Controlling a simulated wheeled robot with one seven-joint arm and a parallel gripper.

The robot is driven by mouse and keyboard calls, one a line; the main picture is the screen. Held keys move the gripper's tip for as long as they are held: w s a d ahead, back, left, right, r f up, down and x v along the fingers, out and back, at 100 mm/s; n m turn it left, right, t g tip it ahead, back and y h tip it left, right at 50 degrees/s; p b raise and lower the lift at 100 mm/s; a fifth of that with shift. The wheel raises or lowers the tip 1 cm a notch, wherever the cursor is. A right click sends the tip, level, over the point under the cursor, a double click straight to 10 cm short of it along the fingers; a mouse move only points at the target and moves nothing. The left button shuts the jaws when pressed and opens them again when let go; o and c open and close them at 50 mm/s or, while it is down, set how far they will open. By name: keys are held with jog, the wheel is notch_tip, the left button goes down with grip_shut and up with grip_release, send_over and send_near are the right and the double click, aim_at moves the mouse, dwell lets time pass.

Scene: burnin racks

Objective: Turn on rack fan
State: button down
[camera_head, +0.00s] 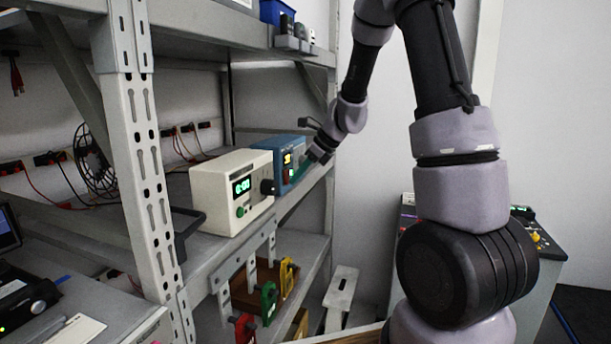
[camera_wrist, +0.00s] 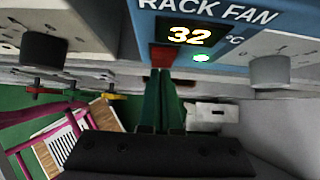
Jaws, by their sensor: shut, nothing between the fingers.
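The rack fan is a blue box (camera_head: 277,147) on the rack's middle shelf, right of a cream unit. In the wrist view its blue front (camera_wrist: 225,14) carries the words RACK FAN. A lit display (camera_wrist: 190,34) reads 32 °C, with a glowing green light (camera_wrist: 202,58) below it. A red switch (camera_wrist: 162,57) sits left of the light, and a grey knob (camera_wrist: 270,68) is at the right. My gripper (camera_wrist: 164,75) is shut and empty, its green fingertips just at the red switch; I cannot tell if they touch. It also shows in the head view (camera_head: 298,170).
The cream unit (camera_head: 225,205) with a green display and dark knob stands close on the left. A rack upright (camera_head: 145,150) is nearer left. Coloured clamps (camera_head: 268,302) hang below the shelf. A grey cabinet (camera_head: 540,255) stands right, behind my arm.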

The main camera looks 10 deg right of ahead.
jog(key=shift+a, duration=0.1)
jog(key=shift+w+a+f, duration=0.2)
jog(key=shift+a, duration=0.05)
jog(key=shift+r, duration=0.15)
jog(key=shift+r, duration=0.75)
jog(key=shift+d, duration=0.1)
